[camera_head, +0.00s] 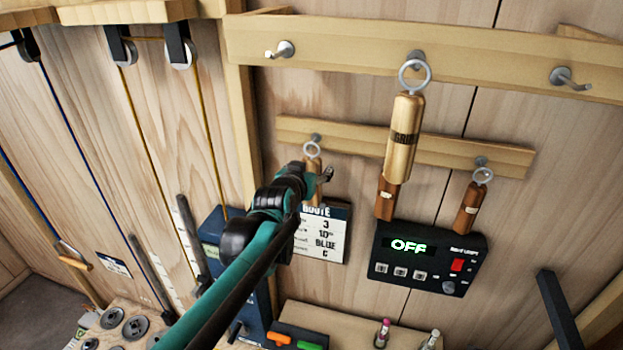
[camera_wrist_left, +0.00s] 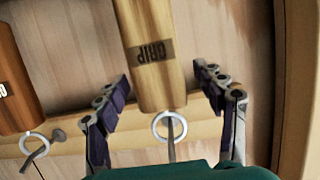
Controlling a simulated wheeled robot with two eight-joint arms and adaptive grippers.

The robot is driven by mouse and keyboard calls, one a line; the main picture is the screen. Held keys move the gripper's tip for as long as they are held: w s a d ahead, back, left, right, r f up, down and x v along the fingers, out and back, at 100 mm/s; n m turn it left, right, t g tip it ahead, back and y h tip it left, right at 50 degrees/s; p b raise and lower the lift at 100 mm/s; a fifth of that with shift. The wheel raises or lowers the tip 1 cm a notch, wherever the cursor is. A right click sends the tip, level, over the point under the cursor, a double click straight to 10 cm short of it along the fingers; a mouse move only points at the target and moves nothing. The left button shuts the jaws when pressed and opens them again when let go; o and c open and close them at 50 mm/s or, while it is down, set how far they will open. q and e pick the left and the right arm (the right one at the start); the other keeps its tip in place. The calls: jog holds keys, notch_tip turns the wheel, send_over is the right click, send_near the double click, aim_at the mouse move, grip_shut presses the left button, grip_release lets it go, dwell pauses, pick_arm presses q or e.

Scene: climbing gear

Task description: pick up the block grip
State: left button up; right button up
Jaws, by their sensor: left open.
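A light wooden block marked GRIP (camera_wrist_left: 150,50) hangs by a metal ring from a hook; it appears upside down in the left wrist view. My left gripper (camera_wrist_left: 163,82) is open, with one finger on each side of the block's ring end. Contact cannot be told. In the head view my left gripper (camera_head: 320,176) is at the left end of the lower rail and hides most of the block (camera_head: 312,163) there. A larger-looking light block marked GRIP (camera_head: 402,150) hangs from the upper rail. My right gripper is not in view.
Darker brown blocks hang on the lower rail in the middle (camera_head: 385,201) and at the right (camera_head: 468,208). The upper rail (camera_head: 340,45) has bare hooks at both sides. A route sign (camera_head: 333,240) and a control box reading OFF (camera_head: 430,258) are below.

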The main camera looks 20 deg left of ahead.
pick_arm(q)
jog(key=shift+w+f, duration=0.15)
jog(key=shift+w, duration=0.15)
jog(key=shift+s, duration=0.1)
jog(key=shift+c, duration=1.3)
jog(key=c, duration=1.1)
jog(key=shift+r, duration=0.2)
jog(key=shift+r+b, duration=0.4)
jog(key=shift+r, duration=0.2)
jog(key=s+b, duration=0.2)
jog(key=s, duration=1.6)
